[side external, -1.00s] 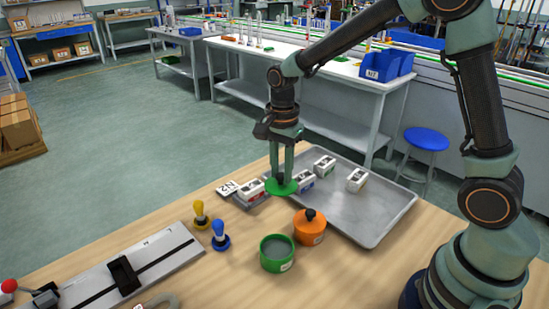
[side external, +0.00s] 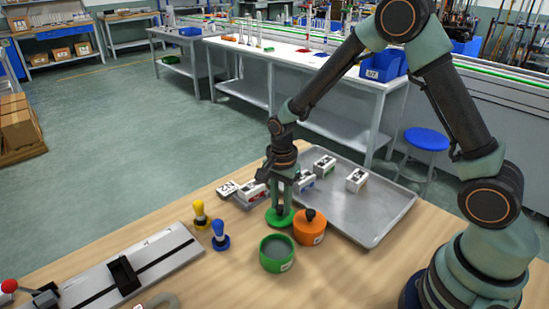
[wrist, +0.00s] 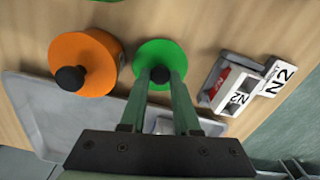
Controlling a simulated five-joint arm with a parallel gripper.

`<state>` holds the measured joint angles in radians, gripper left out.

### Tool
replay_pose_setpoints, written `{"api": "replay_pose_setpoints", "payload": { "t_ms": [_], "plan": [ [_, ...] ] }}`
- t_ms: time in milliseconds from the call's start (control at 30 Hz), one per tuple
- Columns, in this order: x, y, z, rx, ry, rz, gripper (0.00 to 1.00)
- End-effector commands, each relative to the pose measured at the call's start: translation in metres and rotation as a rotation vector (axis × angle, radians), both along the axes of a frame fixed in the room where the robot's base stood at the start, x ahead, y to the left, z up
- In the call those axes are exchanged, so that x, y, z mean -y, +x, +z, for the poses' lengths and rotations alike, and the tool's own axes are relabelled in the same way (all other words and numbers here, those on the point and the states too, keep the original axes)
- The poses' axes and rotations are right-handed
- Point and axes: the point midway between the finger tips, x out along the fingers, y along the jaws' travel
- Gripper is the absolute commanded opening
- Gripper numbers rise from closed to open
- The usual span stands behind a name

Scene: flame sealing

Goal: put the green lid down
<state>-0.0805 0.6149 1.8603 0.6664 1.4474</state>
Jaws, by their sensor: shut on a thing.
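The green lid (side external: 280,217) is a flat green disc with a dark knob, which shows in the wrist view (wrist: 160,75). My gripper (side external: 280,207) is shut on the knob, with the lid level under the fingers. The lid is low at the table, left of the orange pot; I cannot tell whether it touches the wood. The open green pot (side external: 277,254) stands in front of the lid, with a grey inside and no lid on it.
The orange pot (side external: 310,229) with its lid and black knob stands close on the right. A metal tray (side external: 385,218) holding several white boxes lies behind it. The N2 box (wrist: 228,88) is near the lid. Yellow (side external: 200,214) and blue (side external: 220,236) handled tools stand left.

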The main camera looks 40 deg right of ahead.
Motion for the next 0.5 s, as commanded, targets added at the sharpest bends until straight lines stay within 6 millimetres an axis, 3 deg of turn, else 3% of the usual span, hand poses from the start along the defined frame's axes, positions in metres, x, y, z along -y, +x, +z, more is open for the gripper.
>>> {"api": "replay_pose_setpoints", "payload": {
  "t_ms": [100,133,200,500],
  "plan": [
    [0.0,-0.0001,-0.0027,-0.001,0.0,0.0,0.0],
    [0.0,0.0,-0.0031,0.0,0.0,0.0,0.34],
    [0.0,0.0001,-0.0027,0.0,0.0,0.0,0.6],
    [0.0,0.0,-0.0022,0.0,0.0,0.0,0.6]
  ]
}}
